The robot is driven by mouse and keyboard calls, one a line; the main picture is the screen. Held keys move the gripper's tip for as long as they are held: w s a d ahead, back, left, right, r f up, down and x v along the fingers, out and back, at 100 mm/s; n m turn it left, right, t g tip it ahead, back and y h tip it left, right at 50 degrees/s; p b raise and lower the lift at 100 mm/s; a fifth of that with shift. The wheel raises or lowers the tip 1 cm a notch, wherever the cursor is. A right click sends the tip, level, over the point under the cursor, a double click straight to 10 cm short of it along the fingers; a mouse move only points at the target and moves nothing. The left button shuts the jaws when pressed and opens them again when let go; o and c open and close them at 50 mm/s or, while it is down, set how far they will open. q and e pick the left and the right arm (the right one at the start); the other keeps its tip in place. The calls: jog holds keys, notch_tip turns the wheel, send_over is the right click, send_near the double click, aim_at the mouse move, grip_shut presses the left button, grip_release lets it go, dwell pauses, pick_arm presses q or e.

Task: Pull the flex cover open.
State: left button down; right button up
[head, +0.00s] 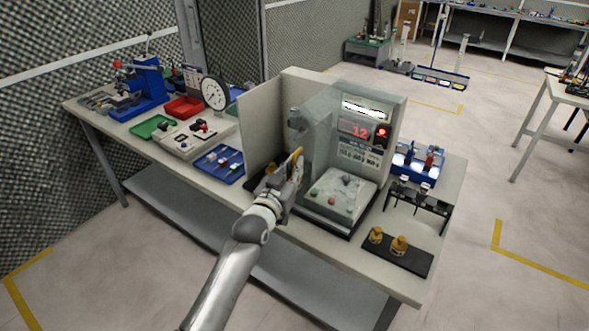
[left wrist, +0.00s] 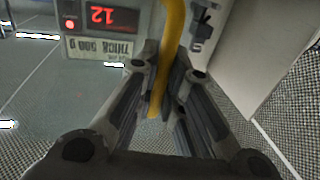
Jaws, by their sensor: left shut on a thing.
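The flex cover (head: 318,122) appears in the head view as a clear, see-through panel on the beige testing machine (head: 392,110) on the bench. A yellow bar handle (head: 297,153) stands at its front left edge. My left gripper (head: 292,172) is at this handle, its arm reaching in from the bottom. In the left wrist view the yellow handle (left wrist: 173,40) runs between the two fingers of the left gripper (left wrist: 168,75), which are shut on it. The gripper hides the handle's lower part in the head view. My right gripper is not in view.
The machine's display (head: 360,132) shows red digits. A black stand (head: 418,203) and a black tray (head: 412,257) with brass-coloured pieces are to its right. A blue tray (head: 219,164), a green tray (head: 153,127) and a dial gauge (head: 214,94) are to its left. The floor in front is clear.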

pick_arm(q)
jog(key=c, duration=1.5)
grip_release()
jog(key=shift+c, duration=0.2)
jog(key=v, duration=1.2)
